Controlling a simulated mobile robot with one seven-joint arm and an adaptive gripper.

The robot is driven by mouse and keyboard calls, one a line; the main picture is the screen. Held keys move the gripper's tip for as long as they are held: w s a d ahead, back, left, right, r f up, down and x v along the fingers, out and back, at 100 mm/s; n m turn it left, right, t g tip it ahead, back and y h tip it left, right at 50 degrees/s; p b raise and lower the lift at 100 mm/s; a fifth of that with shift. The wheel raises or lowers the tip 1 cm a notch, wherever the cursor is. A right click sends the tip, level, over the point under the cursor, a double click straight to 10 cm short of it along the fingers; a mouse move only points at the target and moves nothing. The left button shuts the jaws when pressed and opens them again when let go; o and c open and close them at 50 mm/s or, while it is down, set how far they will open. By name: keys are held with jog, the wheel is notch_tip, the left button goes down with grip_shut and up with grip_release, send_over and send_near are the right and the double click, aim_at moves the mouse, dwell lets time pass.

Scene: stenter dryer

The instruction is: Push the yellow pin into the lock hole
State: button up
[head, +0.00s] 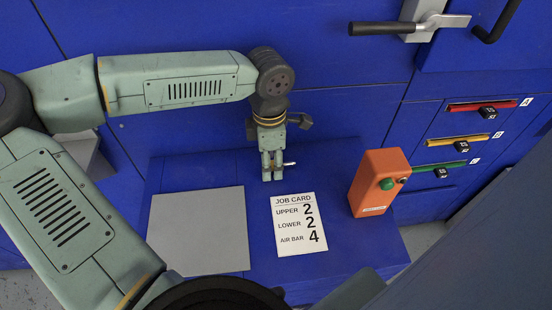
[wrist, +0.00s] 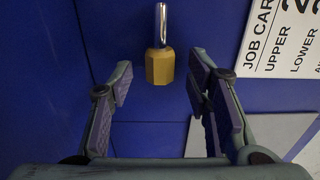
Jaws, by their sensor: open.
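The yellow pin has a brass-yellow faceted head (wrist: 160,66) and a bright metal shaft pointing to the top of the wrist view. It lies over the blue surface, with its head ahead of and between the fingers. My gripper (wrist: 160,105) is open, with a gap on both sides of the head and no contact visible. In the head view my gripper (head: 272,174) points down at the blue table, and the pin's metal shaft (head: 289,164) sticks out to its right. The head is hidden there by the fingers. I cannot make out the lock hole in either view.
A job card (head: 300,223) and a grey plate (head: 197,230) lie on the blue table (head: 265,280). Red, yellow and green slotted controls (head: 440,169) and a latch handle (head: 390,28) are on the blue machine.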

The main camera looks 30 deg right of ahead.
jog(key=shift+f, duration=0.1)
grip_shut()
dwell(0.5)
